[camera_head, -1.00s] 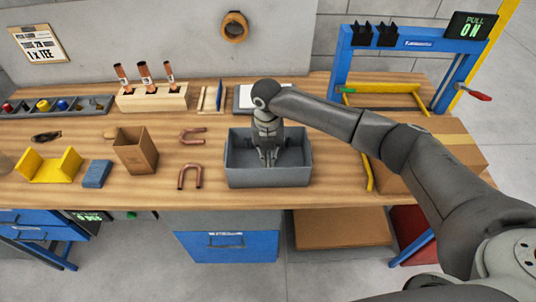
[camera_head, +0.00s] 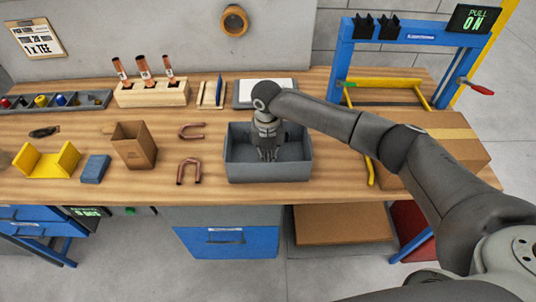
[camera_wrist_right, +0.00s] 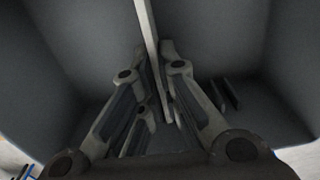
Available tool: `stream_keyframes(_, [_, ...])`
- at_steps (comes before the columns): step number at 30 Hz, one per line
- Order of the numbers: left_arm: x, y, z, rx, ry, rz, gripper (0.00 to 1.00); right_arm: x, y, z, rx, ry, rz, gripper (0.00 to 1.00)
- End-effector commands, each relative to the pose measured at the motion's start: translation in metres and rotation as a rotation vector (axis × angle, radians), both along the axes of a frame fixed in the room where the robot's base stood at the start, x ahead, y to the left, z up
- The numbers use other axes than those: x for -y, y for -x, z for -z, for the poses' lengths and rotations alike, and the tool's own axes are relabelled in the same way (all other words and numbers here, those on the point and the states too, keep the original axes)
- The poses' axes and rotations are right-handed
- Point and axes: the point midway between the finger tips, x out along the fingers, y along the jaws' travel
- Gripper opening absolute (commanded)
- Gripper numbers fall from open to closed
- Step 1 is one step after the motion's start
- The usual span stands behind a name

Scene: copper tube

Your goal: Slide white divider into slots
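The white divider (camera_wrist_right: 149,32) shows in the right wrist view as a thin pale strip seen edge-on, inside the grey bin. My right gripper (camera_wrist_right: 156,60) has its fingers close on either side of the strip and appears shut on it; the divider's lower part is hidden between the fingers. In the head view my right gripper (camera_head: 268,153) points down into the open grey bin (camera_head: 268,172), and the divider cannot be made out there. Dark narrow marks (camera_wrist_right: 224,94), perhaps slots, show right of the fingers. My left gripper is not in view.
Bent copper pipes (camera_head: 189,171) and a brown box (camera_head: 134,146) stand left of the bin. A grey tray with a white sheet (camera_head: 266,90) lies behind it. A cardboard box (camera_head: 440,150) and a blue press frame (camera_head: 415,42) are to the right, beyond my arm.

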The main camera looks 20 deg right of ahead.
Motion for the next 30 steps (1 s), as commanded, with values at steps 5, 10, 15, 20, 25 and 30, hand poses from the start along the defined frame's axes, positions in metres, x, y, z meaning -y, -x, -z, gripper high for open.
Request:
stream_keyframes(5, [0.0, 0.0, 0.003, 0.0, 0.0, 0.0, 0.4, 0.0, 0.0, 0.005, 0.0, -0.001, 0.0, 0.0])
stream_keyframes(10, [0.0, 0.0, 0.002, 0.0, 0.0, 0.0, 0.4, 0.0, 0.0, 0.005, 0.0, -0.001, 0.0, 0.21])
stream_keyframes(15, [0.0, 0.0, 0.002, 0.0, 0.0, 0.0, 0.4, 0.0, 0.0, 0.005, 0.0, -0.001, 0.0, 0.3])
stream_keyframes(20, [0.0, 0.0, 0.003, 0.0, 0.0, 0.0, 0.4, 0.0, 0.0, 0.005, 0.0, 0.0, 0.0, 0.3])
stream_keyframes(25, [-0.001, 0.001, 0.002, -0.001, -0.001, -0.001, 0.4, 0.0, -0.001, -0.005, 0.002, -0.001, 0.0, 0.3])
stream_keyframes(30, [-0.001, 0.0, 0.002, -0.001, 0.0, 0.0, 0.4, 0.0, -0.001, -0.036, 0.004, -0.002, 0.0, 0.3])
